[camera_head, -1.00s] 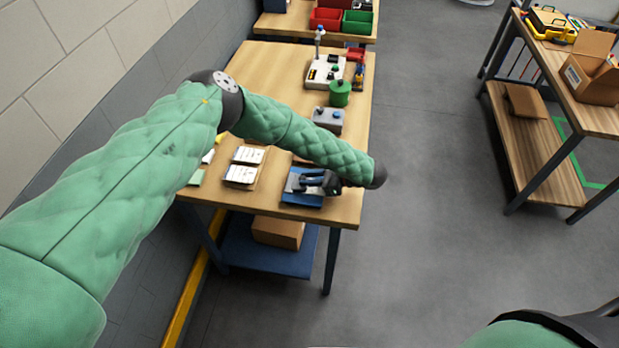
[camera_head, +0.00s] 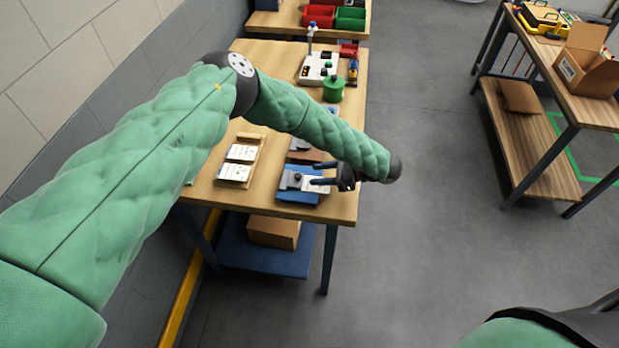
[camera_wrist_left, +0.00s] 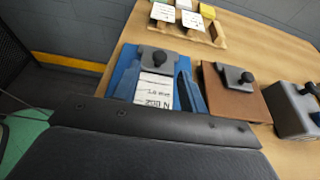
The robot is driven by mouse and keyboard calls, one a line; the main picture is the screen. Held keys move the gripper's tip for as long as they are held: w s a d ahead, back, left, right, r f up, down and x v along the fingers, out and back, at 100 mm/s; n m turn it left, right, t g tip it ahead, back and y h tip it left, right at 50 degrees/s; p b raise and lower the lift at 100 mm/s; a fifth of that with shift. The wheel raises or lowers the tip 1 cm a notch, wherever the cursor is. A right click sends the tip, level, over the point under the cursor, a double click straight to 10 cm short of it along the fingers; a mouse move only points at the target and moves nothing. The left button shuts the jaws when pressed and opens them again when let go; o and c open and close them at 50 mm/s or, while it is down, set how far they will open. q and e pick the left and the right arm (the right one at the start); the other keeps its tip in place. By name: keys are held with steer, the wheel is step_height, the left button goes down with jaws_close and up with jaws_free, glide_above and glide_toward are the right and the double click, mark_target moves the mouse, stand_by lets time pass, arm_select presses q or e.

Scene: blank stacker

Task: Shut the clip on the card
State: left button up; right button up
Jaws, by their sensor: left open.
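The blue board (camera_head: 298,197) lies near the front right of the table. It bears a grey clip (camera_head: 294,179) with a dark knob and a white card (camera_head: 316,185). In the left wrist view the clip (camera_wrist_left: 160,58) sits at the far end of the printed card (camera_wrist_left: 155,90); I cannot tell whether it is pressed down on it. My left gripper (camera_head: 317,173) is open and empty, its fingers pointing left over the card, apart from the clip's knob. In the left wrist view the fingers (camera_wrist_left: 158,78) straddle the card. My right gripper is not seen.
A brown board (camera_wrist_left: 237,98) with a similar grey clip lies beside the blue board. A wooden tray (camera_head: 250,170) of white cards is to the left. A green canister (camera_head: 333,89) and a white device (camera_head: 319,70) stand farther back. The aisle floor at right is clear.

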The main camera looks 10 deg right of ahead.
arm_select(q)
steer(key=shift+b+v, duration=0.3)
steer(key=shift+v, duration=0.6)
steer(key=shift+s+d+r, duration=0.1)
steer(key=shift+d+r, duration=0.05)
steer(key=shift+d, duration=0.15)
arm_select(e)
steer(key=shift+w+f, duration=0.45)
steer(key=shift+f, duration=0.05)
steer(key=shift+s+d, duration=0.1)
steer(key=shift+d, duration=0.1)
